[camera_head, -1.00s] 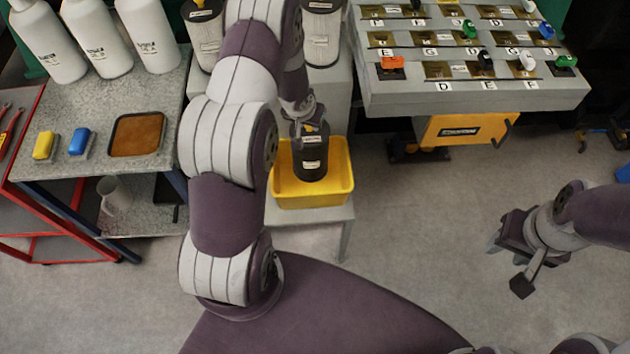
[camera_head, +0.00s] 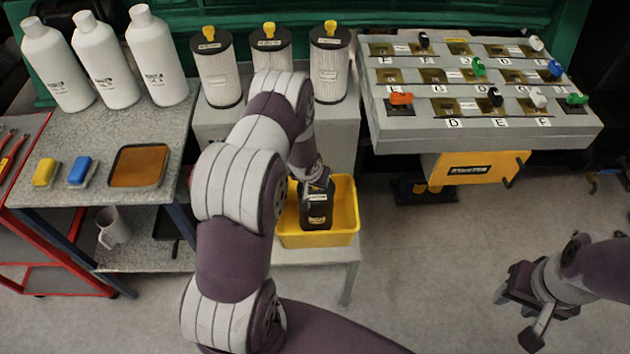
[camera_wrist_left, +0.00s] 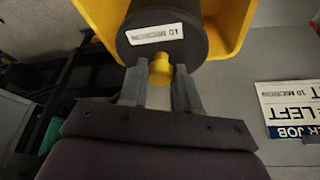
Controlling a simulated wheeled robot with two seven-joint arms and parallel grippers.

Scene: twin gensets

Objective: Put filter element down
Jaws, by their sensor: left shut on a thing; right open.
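A dark filter element (camera_head: 316,208) with pale labels stands in the yellow bin (camera_head: 347,236). My left gripper (camera_head: 314,180) is above it and shut on its top. In the left wrist view the gripper's fingers (camera_wrist_left: 160,85) close on the yellow knob (camera_wrist_left: 160,66) of the dark filter element (camera_wrist_left: 168,30), which carries a "10 MICRON" label. The yellow bin (camera_wrist_left: 97,15) surrounds the element there. Whether the element rests on the bin floor is hidden. My right gripper (camera_head: 518,318) is open and empty over the floor at the right.
Several white filters with yellow knobs, one here (camera_head: 329,70), stand on the grey bench behind the bin. A panel with colored levers (camera_head: 480,140) is at the right. A side table (camera_head: 110,195) holds white bottles (camera_head: 157,60), sponges and a brown tray (camera_head: 139,165). A printed card (camera_wrist_left: 290,108) lies beside the bin.

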